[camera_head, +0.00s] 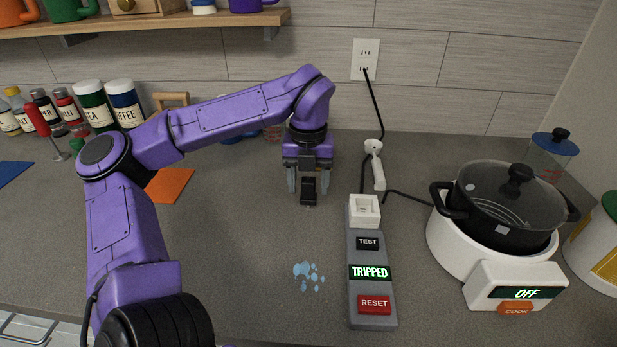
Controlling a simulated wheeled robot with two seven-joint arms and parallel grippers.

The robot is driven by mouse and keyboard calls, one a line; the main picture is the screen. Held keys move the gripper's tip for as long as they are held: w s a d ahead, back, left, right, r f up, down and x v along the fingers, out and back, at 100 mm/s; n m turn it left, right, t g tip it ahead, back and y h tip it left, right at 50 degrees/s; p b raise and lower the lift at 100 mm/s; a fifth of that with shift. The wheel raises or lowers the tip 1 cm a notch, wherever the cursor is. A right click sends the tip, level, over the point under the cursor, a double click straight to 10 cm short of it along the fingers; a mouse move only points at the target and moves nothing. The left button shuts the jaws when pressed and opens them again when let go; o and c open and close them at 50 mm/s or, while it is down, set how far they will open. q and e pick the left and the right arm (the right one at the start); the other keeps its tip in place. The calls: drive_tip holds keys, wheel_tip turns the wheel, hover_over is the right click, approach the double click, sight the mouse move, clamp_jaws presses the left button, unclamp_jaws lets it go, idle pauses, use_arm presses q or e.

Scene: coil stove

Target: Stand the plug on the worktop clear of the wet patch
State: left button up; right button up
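My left gripper (308,188) points down over the middle of the worktop (230,235). Its two grey fingers are apart. A small black block (308,192), which looks like the plug, is between them and reaches a little below the tips. Small gaps seem to show beside it; whether it touches the worktop is unclear. The wet patch (303,270), several light-blue drops, lies nearer the front, apart from the block. The grey switch box (373,287), with its white socket (365,210), stands to the right and reads TRIPPED. My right gripper is not in view.
A white cooker (455,245) reading OFF bears a black lidded pot (509,200) at right. Another cord hangs from the wall outlet (366,60). An orange mat (168,184) lies left.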

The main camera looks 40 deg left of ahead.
sight(308, 179)
use_arm(q)
drive_tip(key=shift+r, duration=0.1)
drive_tip(key=shift+r+p, duration=0.3)
drive_tip(key=shift+r, duration=0.05)
wheel_tip(308, 179, up, 12)
drive_tip(key=shift+f, duration=0.15)
